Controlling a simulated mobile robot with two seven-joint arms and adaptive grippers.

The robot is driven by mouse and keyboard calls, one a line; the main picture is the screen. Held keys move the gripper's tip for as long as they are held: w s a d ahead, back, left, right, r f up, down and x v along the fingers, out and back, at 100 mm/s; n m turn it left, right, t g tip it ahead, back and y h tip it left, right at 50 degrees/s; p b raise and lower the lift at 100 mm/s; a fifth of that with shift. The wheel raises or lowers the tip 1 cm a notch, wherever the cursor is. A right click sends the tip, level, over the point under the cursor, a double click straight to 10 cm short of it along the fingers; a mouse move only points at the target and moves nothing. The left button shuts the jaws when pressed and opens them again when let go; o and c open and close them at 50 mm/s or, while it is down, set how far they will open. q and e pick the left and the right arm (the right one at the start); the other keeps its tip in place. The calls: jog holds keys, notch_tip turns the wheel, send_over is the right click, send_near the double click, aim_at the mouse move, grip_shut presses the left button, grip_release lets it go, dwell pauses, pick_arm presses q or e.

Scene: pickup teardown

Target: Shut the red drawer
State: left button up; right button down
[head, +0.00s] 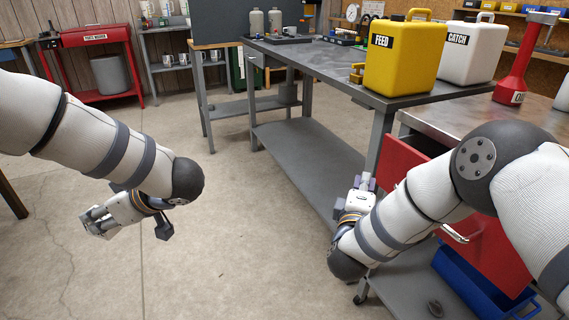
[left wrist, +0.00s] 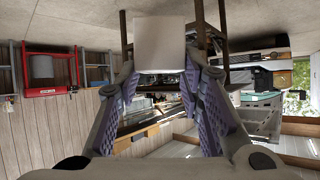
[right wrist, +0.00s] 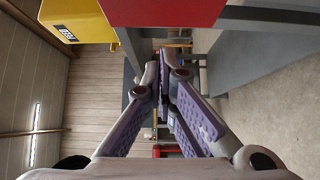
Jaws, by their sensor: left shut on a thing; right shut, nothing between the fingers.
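The red drawer (head: 402,162) is at the right of the head view, in the grey-topped cabinet. Its front stands out from the cabinet edge, so it looks partly open; my right arm hides its middle. Its metal handle (head: 455,236) shows below my arm. My right gripper (head: 366,182) is shut and empty, just left of the drawer front. A red panel, apparently the drawer front (right wrist: 165,12), fills the top of the right wrist view. My left gripper (head: 92,222) is over open floor, shut on a pale block (left wrist: 160,45), far from the drawer.
A blue bin (head: 470,282) sits on a low shelf under the drawer. A long grey workbench (head: 330,62) holds the yellow FEED jug (head: 400,58) and white CATCH jug (head: 470,55). A red stand (head: 97,36) is at back left. The centre-left floor is clear.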

aim_at(114, 229)
pick_arm(q)
jog(key=shift+f, duration=0.65)
jog(key=shift+r, duration=0.2)
pick_arm(e)
jog(key=shift+w+d, duration=2.1)
jog(key=shift+d, duration=0.3)
